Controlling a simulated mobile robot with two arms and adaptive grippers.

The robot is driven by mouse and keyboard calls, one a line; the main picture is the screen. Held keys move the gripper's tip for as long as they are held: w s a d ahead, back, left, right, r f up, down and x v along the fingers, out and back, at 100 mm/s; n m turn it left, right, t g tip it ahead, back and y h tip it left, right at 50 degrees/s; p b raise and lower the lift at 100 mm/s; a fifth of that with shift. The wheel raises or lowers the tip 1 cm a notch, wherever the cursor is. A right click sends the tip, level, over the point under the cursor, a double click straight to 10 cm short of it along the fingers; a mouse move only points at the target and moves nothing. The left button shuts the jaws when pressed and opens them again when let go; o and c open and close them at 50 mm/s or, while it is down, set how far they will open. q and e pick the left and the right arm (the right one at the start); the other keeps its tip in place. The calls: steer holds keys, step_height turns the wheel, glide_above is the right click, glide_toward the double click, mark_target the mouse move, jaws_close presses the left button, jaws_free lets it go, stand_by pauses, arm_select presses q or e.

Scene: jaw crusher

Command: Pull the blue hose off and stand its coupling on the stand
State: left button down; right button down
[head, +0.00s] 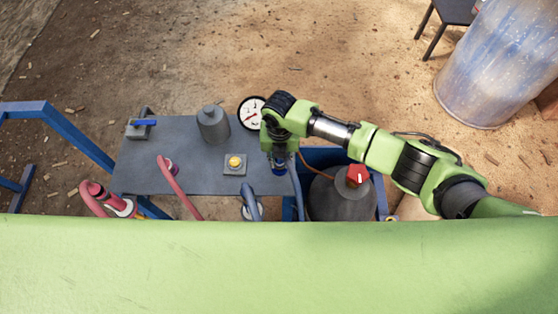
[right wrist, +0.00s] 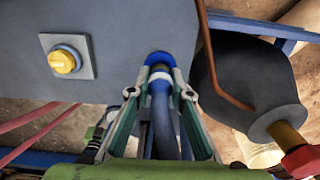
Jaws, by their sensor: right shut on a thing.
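My right gripper (head: 278,162) points down at the right end of the grey panel. In the right wrist view its two fingers (right wrist: 160,85) are shut on the blue hose's coupling (right wrist: 160,68), which has a blue end and a pale ring. The coupling's blue end is at the panel; I cannot tell whether it is still seated. The blue hose (right wrist: 163,125) runs from it back between the fingers. In the head view a blue-grey hose section (head: 296,190) shows beside the gripper, and another loop (head: 250,200) stands over a pale round base (head: 252,213), perhaps the stand. My left gripper is out of view.
Red hoses (head: 180,190) are at left. A grey cylinder with a red knob (head: 357,175) is close right. A drum (head: 495,65) stands far right.

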steer(key=shift+r+p, duration=2.05)
steer(key=shift+r, duration=0.3)
